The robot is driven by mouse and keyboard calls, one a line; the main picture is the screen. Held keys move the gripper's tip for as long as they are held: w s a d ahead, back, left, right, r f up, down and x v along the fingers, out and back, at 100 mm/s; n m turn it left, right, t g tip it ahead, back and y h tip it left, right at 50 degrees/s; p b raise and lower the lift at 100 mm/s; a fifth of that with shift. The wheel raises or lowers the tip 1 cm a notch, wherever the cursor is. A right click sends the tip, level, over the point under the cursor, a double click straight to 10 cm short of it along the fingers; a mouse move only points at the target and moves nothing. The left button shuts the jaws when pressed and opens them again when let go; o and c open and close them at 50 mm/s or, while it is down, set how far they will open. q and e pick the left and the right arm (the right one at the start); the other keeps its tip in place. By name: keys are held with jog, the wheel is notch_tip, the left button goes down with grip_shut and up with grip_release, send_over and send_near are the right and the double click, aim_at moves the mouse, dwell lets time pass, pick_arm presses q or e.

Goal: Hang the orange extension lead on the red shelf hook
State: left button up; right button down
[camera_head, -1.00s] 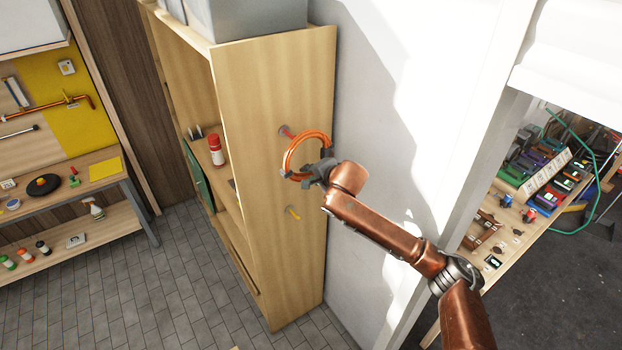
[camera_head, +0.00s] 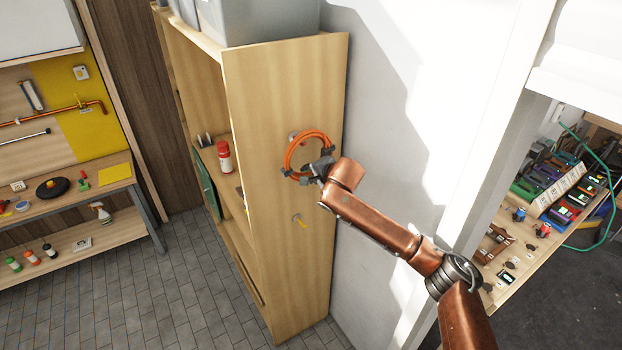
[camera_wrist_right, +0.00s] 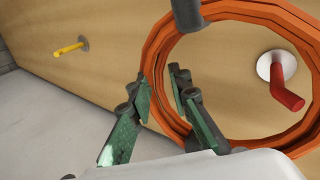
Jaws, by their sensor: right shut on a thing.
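The orange extension lead (camera_head: 312,133) is a round coil, also large in the right wrist view (camera_wrist_right: 157,65). My right gripper (camera_head: 306,174) is shut on the coil's lower side and holds it up beside the cabinet's side panel. The red shelf hook (camera_wrist_right: 286,95) sticks out from a round pale plate on that panel. In the wrist view it shows inside the coil's opening; I cannot tell whether it passes through the ring. In the head view only its plate (camera_head: 293,135) shows clearly, at the coil's upper left. My left gripper is not in view.
A yellow hook (camera_head: 299,221) sits lower on the same panel (camera_head: 290,270) of the wooden cabinet. A red and white spray can (camera_head: 224,157) stands on a cabinet shelf. A white wall is right of the panel. Workbenches stand at far left and right.

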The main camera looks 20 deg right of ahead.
jog(key=shift+w+a+b, duration=0.3)
jog(key=shift+w+b, duration=0.05)
jog(key=shift+w, duration=0.55)
jog(key=shift+w+a+f, duration=0.15)
jog(key=shift+w+f, duration=0.4)
jog(key=shift+f, duration=0.25)
